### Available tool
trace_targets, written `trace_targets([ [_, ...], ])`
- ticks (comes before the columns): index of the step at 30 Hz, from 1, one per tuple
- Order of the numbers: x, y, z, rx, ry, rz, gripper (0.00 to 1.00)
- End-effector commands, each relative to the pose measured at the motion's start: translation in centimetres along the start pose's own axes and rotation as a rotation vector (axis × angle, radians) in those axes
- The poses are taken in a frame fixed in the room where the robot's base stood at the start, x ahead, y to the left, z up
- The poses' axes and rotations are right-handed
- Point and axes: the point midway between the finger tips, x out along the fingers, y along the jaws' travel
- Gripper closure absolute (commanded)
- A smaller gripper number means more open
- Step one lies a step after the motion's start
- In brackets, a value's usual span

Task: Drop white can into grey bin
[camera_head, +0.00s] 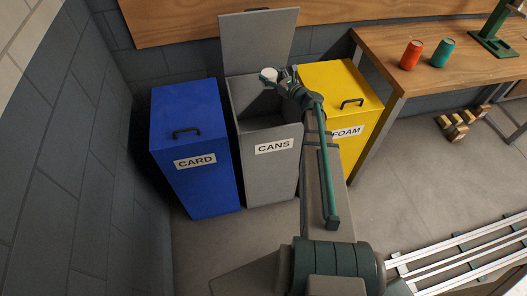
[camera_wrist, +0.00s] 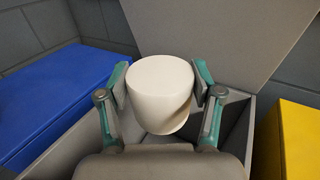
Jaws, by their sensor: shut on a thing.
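The white can (camera_wrist: 160,92) is between the two fingers of my gripper (camera_wrist: 160,85), which is shut on it. In the head view the white can (camera_head: 268,74) is at the tip of my gripper (camera_head: 277,76), over the opening of the grey bin (camera_head: 272,172) labelled CANS. The bin's lid (camera_head: 258,45) stands open at the back. In the wrist view the bin's inner walls (camera_wrist: 236,115) show around and below the can. The bin's floor is mostly hidden.
A closed blue bin (camera_head: 205,170) labelled CARD stands on the left. A closed yellow bin (camera_head: 335,85) labelled FOAM stands on the right. A wooden table (camera_head: 455,75) at the right holds a red can (camera_head: 411,55), a green can (camera_head: 442,53) and a green stand (camera_head: 495,40).

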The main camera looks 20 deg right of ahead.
Motion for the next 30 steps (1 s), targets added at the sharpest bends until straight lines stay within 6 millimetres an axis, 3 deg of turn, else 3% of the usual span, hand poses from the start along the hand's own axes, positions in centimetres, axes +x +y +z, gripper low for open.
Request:
trace_targets([
  [12, 0.0, 0.0, -4.4, 0.001, 0.0, 0.001, 0.56],
  [23, 0.0, 0.1, -4.7, 0.0, 0.0, 0.002, 0.56],
  [24, 0.0, 0.1, -4.7, 0.0, 0.0, 0.002, 0.32],
  [28, 0.0, 0.1, -4.7, 0.0, 0.0, 0.002, 0.1],
  [30, 0.0, 0.1, -4.7, 0.0, 0.0, 0.002, 0.06],
])
